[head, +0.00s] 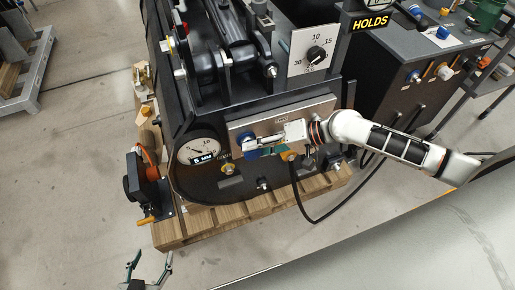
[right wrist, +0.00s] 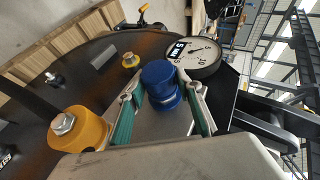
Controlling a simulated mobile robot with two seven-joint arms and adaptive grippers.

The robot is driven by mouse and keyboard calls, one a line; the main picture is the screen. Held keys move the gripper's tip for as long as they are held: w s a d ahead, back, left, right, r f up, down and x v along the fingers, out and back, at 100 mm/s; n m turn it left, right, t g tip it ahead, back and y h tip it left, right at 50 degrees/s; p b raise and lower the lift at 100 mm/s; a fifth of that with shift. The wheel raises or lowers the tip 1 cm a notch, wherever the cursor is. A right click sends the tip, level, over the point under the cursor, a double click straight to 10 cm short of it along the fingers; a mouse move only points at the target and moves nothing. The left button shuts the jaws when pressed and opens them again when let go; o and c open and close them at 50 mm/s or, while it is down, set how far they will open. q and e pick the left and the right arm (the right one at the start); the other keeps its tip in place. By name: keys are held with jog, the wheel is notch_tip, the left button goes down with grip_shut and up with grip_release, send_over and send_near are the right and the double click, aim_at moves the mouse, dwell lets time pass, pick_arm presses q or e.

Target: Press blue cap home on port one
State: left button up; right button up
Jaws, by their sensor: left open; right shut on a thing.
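The blue cap (right wrist: 159,76) is a round, stepped cap between the fingers of my right gripper (right wrist: 158,92) in the right wrist view. The fingers with green pads close on its two sides. In the head view my right gripper (head: 257,144) reaches in from the right against the metal port plate (head: 318,107), with the blue cap (head: 249,153) at its tips. The port behind the cap is hidden, so I cannot tell how far it is seated. My left gripper (head: 148,272) is open and empty at the bottom left, above the floor.
A yellow-orange fitting with a bolt (right wrist: 78,128) sits close beside the right gripper. A round gauge (head: 201,150) is left of the plate. A black hose (head: 310,215) loops below. A black-and-orange device (head: 147,185) stands left. The floor at lower left is clear.

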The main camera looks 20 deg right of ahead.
jog(key=shift+w+r, duration=0.1)
jog(key=shift+w, duration=0.15)
jog(key=o, duration=1)
jog(key=shift+d, duration=0.1)
jog(key=shift+s+d+r, duration=0.1)
jog(key=shift+d, duration=0.15)
jog(key=v, duration=1.1)
jog(key=shift+r, duration=0.1)
